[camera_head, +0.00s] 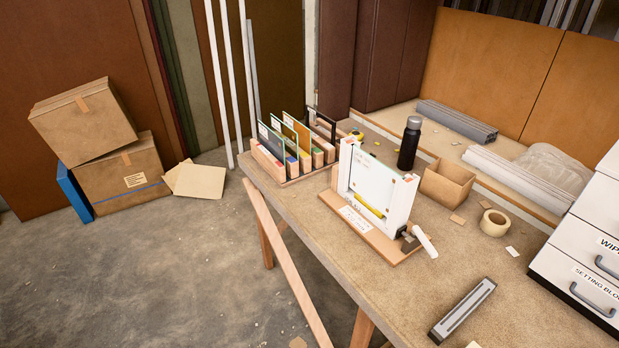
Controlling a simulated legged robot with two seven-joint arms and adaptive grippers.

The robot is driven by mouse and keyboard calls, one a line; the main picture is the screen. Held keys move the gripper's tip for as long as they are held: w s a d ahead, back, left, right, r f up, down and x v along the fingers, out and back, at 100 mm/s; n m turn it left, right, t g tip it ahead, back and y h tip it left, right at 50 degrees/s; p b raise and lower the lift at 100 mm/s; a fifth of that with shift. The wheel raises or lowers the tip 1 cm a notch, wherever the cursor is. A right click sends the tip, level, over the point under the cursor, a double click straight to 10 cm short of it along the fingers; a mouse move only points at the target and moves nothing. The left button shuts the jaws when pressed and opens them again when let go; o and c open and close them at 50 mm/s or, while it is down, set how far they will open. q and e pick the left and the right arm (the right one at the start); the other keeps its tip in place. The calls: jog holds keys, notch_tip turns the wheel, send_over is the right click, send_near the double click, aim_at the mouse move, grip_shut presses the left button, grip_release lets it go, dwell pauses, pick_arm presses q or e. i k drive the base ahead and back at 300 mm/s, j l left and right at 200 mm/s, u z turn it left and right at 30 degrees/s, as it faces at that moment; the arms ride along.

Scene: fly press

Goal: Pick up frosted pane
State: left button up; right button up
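A wooden rack (268,169) at the far left end of the workbench holds several upright panes in slots with coloured labels. Its front pane (272,141) looks dark grey with a pale green edge. A pane behind it (298,133) also has a pale edge, and a dark-edged one (321,125) stands at the back. A whitish, cloudy panel (372,181) stands upright in a white frame (403,205) on a wooden base (384,246). I cannot tell for certain which pane is the frosted one. Neither of my grippers is in view.
A black bottle (409,145), an open cardboard box (446,185) and a tape roll (494,223) stand behind the frame. A grey metal bar (462,310) lies near the front. White drawers (578,262) stand at right. Cartons (120,180) stand on the floor at left.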

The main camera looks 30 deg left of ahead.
aim_at(370, 179)
jog(key=u, duration=0.55)
jog(key=i+j, duration=0.25)
jog(key=j, duration=0.15)
jog(key=i+j, duration=0.2)
jog(key=j, duration=0.25)
jog(key=i+j+u, duration=0.1)
jog(key=j, duration=0.3)
jog(key=i+j, duration=0.35)
